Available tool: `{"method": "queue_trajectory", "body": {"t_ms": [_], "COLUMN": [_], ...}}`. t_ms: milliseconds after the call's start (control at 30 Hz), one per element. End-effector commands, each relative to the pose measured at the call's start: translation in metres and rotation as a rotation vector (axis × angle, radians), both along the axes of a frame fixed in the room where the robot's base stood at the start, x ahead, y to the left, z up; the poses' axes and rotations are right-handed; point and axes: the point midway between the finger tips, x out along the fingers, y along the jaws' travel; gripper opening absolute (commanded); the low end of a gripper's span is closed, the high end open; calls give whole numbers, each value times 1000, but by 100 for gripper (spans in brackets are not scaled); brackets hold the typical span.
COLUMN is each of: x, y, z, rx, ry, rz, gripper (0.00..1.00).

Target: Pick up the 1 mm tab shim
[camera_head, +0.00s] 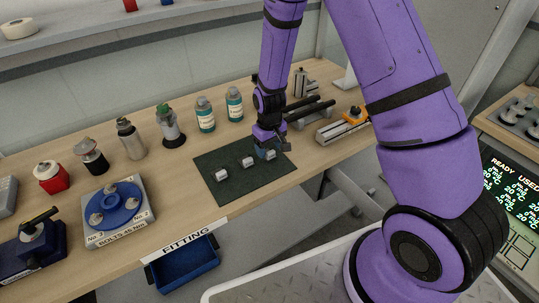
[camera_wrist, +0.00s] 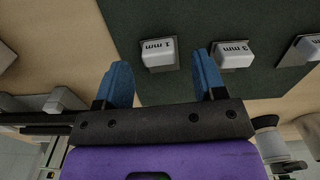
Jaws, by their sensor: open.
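The 1 mm tab shim (camera_wrist: 157,56) has a pale block-shaped tab with black "1 mm" lettering and sits on the dark green mat (camera_wrist: 185,18). In the wrist view it lies just beyond my gripper (camera_wrist: 163,76), in line with the gap between its two blue fingers. My gripper is open and empty. In the head view the gripper (camera_head: 274,150) is low over the mat's right part, beside the rightmost shim (camera_head: 270,155), which appears to be the 1 mm one. Whether the fingers touch it I cannot tell.
The 3 mm shim (camera_wrist: 235,52) lies close to the right finger in the wrist view, with another shim (camera_wrist: 304,50) farther right. Bottles (camera_head: 205,114) stand behind the mat. A clamp fixture (camera_head: 343,126) is to its right, a blue bolt dial (camera_head: 119,205) to its left.

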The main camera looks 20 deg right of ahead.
Motion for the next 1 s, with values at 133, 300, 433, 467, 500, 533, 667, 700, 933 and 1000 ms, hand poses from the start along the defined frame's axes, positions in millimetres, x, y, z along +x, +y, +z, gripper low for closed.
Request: {"method": "queue_trajectory", "body": {"t_ms": [133,300,433,467,500,533,667,700,933,1000], "x": [0,0,0,0,0,0,0,0,0,0], "y": [0,0,0,0,0,0,0,0,0,0], "z": [-17,-23,-23,-23,-23,-23,-23,-23,-23,-22], "rx": [0,0,0,0,0,0,0,0,0,0], "ry": [1,-1,-1,-1,-1,-1,-1,-1,-1,-1], "rz": [-1,-1,0,0,0,0,0,0,0,0], "gripper": [64,64,64,64,57,50,20,11,10,10]}}
